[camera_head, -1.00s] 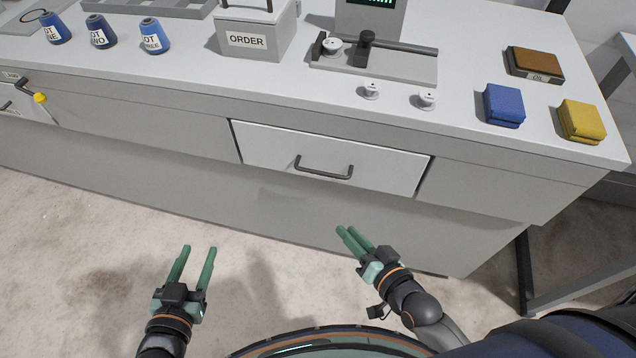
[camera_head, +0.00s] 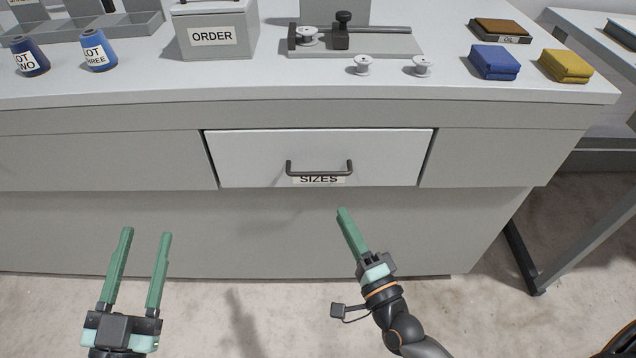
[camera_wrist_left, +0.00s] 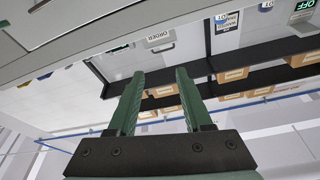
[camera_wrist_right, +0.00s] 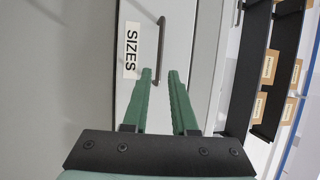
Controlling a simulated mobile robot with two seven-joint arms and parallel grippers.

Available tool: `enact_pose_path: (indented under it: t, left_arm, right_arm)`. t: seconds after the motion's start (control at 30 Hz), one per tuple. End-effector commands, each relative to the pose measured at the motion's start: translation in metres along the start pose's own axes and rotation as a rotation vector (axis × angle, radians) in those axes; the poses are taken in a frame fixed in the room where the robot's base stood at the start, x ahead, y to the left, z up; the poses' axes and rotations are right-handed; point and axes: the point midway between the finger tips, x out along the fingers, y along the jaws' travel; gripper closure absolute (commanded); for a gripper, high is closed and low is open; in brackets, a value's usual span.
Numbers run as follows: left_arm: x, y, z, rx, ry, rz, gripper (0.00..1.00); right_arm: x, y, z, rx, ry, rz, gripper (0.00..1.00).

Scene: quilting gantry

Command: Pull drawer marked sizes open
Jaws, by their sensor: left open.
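The drawer (camera_head: 250,158) marked SIZES is white and sits shut, flush in the grey bench front, in the middle of the head view. Its dark bar handle (camera_head: 319,171) lies just above the SIZES label (camera_head: 319,180). My right gripper (camera_head: 342,212) is below and slightly right of the handle, apart from it. My left gripper (camera_head: 146,232) is open and empty, low at the left, away from the drawer.
On the bench top stand the ORDER box (camera_head: 215,35), blue spools (camera_head: 98,50), a grey fixture (camera_head: 355,42), two white bobbins (camera_head: 362,65), a blue cloth (camera_head: 494,63) and a yellow cloth (camera_head: 566,66). The space before the drawer is clear apart from my arms.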

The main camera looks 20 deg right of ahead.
Motion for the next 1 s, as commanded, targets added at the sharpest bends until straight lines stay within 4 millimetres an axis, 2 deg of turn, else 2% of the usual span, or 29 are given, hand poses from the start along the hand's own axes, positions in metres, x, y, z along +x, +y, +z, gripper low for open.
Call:
enact_pose_path:
  t: [0.17,0.5,0.63,0.8,1.0]
  left_arm:
    - [0.001,0.000,-0.007,0.008,0.030,0.001,0.50]
    - [0.000,-0.002,-0.042,0.050,0.174,0.005,0.50]
    - [-0.002,-0.001,-0.057,0.067,0.234,0.008,0.50]
    - [-0.004,-0.001,-0.070,0.082,0.290,0.011,0.50]
    - [-0.005,-0.001,-0.076,0.088,0.310,0.012,0.50]
  right_arm:
    - [0.015,-0.001,-0.001,0.006,0.004,-0.007,0.74]
    - [0.083,-0.001,0.000,0.005,0.003,-0.006,0.74]
    - [0.103,-0.001,0.000,0.004,0.002,-0.004,0.74]
    - [0.120,0.000,0.000,0.003,0.002,-0.003,0.74]
    - [0.125,0.000,0.000,0.002,0.001,-0.001,0.74]
